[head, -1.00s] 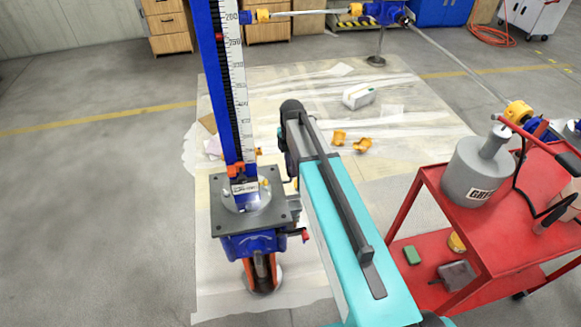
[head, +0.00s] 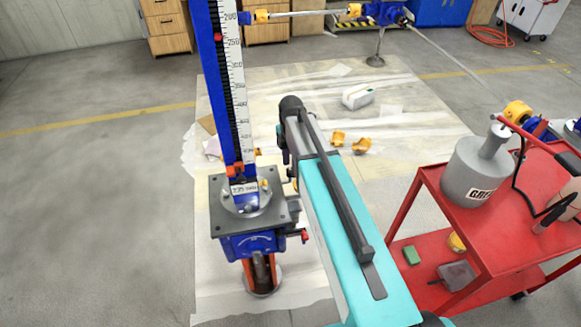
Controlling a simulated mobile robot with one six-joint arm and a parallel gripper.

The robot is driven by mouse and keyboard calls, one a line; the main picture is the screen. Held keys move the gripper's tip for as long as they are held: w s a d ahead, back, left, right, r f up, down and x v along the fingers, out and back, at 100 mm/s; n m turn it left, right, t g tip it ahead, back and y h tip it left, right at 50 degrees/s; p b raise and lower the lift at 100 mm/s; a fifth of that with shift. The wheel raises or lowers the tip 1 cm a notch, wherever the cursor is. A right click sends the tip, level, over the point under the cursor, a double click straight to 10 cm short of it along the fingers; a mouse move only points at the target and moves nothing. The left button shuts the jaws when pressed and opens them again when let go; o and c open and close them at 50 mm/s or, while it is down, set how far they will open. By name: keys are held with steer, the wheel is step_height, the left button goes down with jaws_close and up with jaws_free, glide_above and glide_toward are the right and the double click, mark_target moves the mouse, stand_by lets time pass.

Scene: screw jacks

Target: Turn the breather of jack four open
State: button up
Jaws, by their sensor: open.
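A blue screw jack (head: 248,243) with a grey square top plate (head: 274,213) stands at centre left. A tall blue post with a white graduated scale (head: 237,90) rises from it, and a small white label (head: 243,189) at its foot is too small to read. A small yellow fitting (head: 264,184) sits on the plate beside the post. A red-tipped part (head: 304,236) sticks out at the jack's right side. I cannot tell which part is the breather. My arm stands just right of the jack; my gripper is hidden behind it.
A red cart (head: 486,238) with a grey canister (head: 474,172) stands at right. Orange pieces (head: 361,146) and a white container (head: 358,96) lie on the floor sheet (head: 310,90). Shafts (head: 455,62) run from a rear blue gearbox (head: 386,12). Floor at left is clear.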

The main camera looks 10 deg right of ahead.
step_height(320, 180, up, 12)
steer(key=b, duration=0.1)
steer(key=shift+r+b, duration=0.25)
steer(key=shift+b, duration=0.15)
stand_by(0.3)
steer(key=shift+r, duration=0.1)
stand_by(0.4)
